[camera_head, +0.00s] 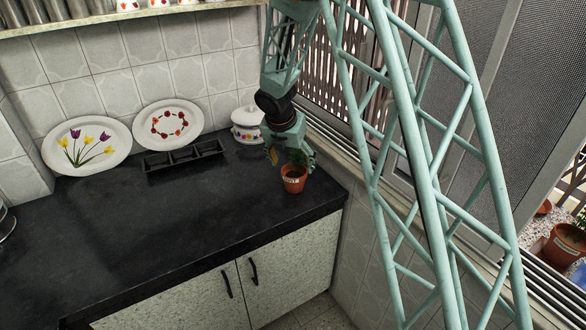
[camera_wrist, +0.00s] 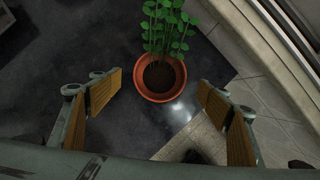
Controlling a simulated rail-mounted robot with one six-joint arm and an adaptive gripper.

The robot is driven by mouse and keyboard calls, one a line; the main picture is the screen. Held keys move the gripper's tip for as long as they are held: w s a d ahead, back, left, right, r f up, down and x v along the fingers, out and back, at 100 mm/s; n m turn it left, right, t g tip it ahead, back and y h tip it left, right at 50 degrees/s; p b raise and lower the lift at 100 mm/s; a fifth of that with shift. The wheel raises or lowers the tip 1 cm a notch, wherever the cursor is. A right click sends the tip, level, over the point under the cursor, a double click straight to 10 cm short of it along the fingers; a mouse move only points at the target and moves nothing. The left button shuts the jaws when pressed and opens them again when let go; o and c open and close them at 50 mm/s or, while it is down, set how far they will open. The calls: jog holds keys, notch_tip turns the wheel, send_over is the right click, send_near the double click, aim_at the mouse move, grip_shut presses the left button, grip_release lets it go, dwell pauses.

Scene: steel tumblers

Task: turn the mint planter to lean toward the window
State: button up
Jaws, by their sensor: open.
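The mint planter (camera_head: 293,180) is a small terracotta pot with a white label and a green plant, standing upright on the black counter near its right corner, by the window. In the wrist view the planter (camera_wrist: 160,85) shows from above, with brown soil and the leafy stems leaning toward the top of the picture. My gripper (camera_wrist: 158,92) is open, with one wooden-faced finger on each side below the pot and a gap to it. The window (camera_head: 465,100) is at the right.
A white lidded pot (camera_head: 247,124) stands close behind my gripper. A black divided tray (camera_head: 183,157) and two decorated plates (camera_head: 86,146) are along the tiled wall. The counter's edge is close to the planter.

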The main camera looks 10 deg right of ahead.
jog(key=v, duration=0.4)
jog(key=shift+s+r, duration=0.1)
jog(key=shift+r, duration=0.15)
jog(key=shift+r, duration=0.1)
dwell(0.3)
jog(key=shift+s+r, duration=0.15)
jog(key=shift+r, duration=0.05)
jog(key=s+d+r+m, duration=0.3)
jog(key=s+r+m, duration=0.4)
jog(key=s+r, duration=0.45)
jog(key=s+d+r+m, duration=0.2)
jog(key=s+r+m, duration=0.6)
jog(key=s+r, duration=0.4)
jog(key=s+a+r+m+y, duration=0.1)
jog(key=s+m, duration=0.6)
jog(key=s, duration=0.9)
jog(key=s+a+r+m+y, duration=0.1)
jog(key=s+m, duration=0.6)
jog(key=s, duration=0.9)
jog(key=shift+s+a+r+m, duration=0.3)
jog(key=shift+r, duration=0.2)
